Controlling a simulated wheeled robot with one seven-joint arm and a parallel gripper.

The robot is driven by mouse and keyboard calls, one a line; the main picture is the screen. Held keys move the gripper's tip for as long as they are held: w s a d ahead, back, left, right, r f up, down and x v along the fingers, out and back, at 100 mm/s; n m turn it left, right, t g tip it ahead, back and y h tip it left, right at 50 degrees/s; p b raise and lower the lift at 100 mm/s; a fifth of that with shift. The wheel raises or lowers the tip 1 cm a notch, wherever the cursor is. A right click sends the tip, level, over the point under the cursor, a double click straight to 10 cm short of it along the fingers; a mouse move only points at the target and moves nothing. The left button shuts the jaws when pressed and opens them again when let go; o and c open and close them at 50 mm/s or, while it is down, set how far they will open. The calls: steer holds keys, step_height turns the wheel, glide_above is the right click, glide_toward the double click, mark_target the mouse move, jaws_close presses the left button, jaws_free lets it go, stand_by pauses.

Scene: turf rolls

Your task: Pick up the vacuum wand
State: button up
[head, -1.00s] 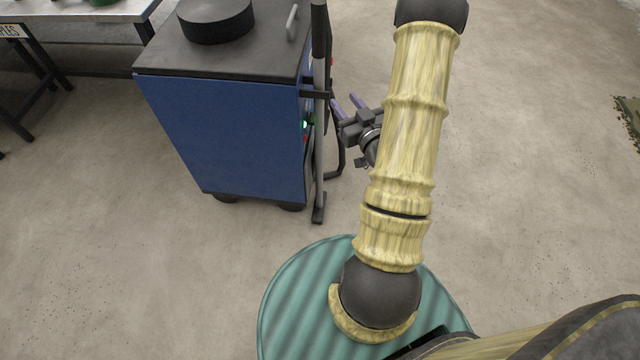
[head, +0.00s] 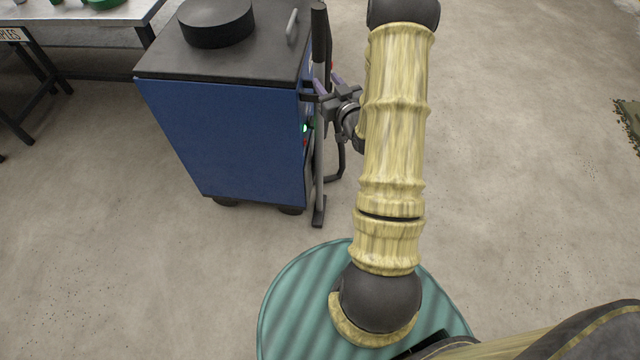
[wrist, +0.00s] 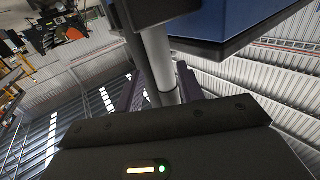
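The vacuum wand (head: 319,165) is a thin grey tube with a black grip on top and a flat dark foot. It stands upright along the right side of the blue machine, its foot low near the floor. My gripper (head: 329,82) has come up to the wand's upper part, below the black grip. In the wrist view my gripper (wrist: 160,88) has its two dark purple fingers apart, with the grey tube of the wand (wrist: 157,58) between them. Gaps show on both sides of the tube. The fingertips are partly hidden in the head view.
The blue machine (head: 230,140) with a black lid stands directly left of the wand. A dark hose (head: 341,160) hangs beside the wand. A table (head: 95,18) is at the upper left. The floor at right is clear except for a green mat (head: 630,118).

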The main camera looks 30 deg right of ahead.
mark_target(321, 74)
steer(key=w, duration=0.4)
steer(key=shift+a+r, duration=0.1)
steer(key=shift+r, duration=0.25)
steer(key=shift+w, duration=0.55)
steer(key=shift+c, duration=0.2)
steer(key=c, duration=0.7)
